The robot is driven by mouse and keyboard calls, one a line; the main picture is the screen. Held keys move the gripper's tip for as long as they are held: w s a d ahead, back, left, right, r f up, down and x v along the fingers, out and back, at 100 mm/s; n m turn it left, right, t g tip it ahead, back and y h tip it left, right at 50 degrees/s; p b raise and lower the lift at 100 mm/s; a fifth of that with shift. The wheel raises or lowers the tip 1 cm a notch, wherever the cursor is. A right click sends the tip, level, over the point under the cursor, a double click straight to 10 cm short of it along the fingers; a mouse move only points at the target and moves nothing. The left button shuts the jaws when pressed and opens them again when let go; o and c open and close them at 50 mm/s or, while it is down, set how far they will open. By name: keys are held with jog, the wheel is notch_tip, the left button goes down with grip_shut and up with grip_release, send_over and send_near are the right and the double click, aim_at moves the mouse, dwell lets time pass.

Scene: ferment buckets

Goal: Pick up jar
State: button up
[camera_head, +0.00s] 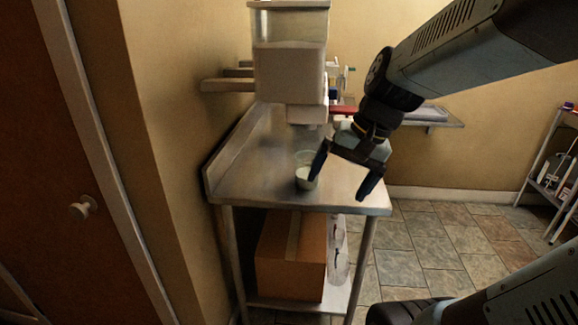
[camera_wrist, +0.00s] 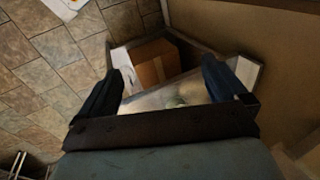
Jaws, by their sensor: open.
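A small clear jar (camera_head: 304,179) with white contents low in it stands upright on the steel table (camera_head: 255,187), near its front edge. My gripper (camera_head: 343,185) is above the table to the right of the jar, fingers apart and empty. Its left finger overlaps the jar's right side in the head view; I cannot tell whether they touch. In the wrist view my gripper (camera_wrist: 162,88) is open, and a pale, blurred round shape, perhaps the jar (camera_wrist: 176,101), shows between the fingers just above the palm edge, mostly hidden.
A large white-and-clear container (camera_head: 290,60) stands at the table's back. A wall shelf (camera_head: 425,122) is behind my gripper. A cardboard box (camera_head: 290,255) sits on the lower shelf. The wall borders the table's left. Tiled floor is open at right.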

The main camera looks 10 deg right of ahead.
jog(key=w+f+m+y, duration=0.6)
jog(key=w+m+y, duration=0.2)
jog(key=w+m, duration=0.3)
jog(key=w+d+f+m+t, duration=0.2)
jog(key=w+d+m+t, duration=0.1)
jog(key=w+d+m, duration=0.1)
jog(key=w+d+f+m+t+y, duration=0.1)
jog(key=w+d+f+m+t, duration=0.2)
jog(key=w+d+t, duration=0.1)
jog(key=w+d+f+m+t, duration=0.3)
jog(key=w+d+m, duration=0.1)
jog(key=w, duration=0.1)
jog(key=shift+d+f+m+t, duration=0.1)
jog(key=shift+m+t, duration=0.2)
jog(key=shift+t, duration=0.1)
jog(key=shift+w+f, duration=0.1)
jog(key=shift+w, duration=0.1)
send_near(298, 157)
jog(key=shift+w+a, duration=0.15)
jog(key=shift+a, duration=0.3)
jog(key=shift+x, duration=2.6)
jog(key=shift+d+f, duration=0.15)
jog(key=c, duration=1.5)
jog(key=shift+w, duration=0.1)
jog(key=shift+c, duration=0.9)
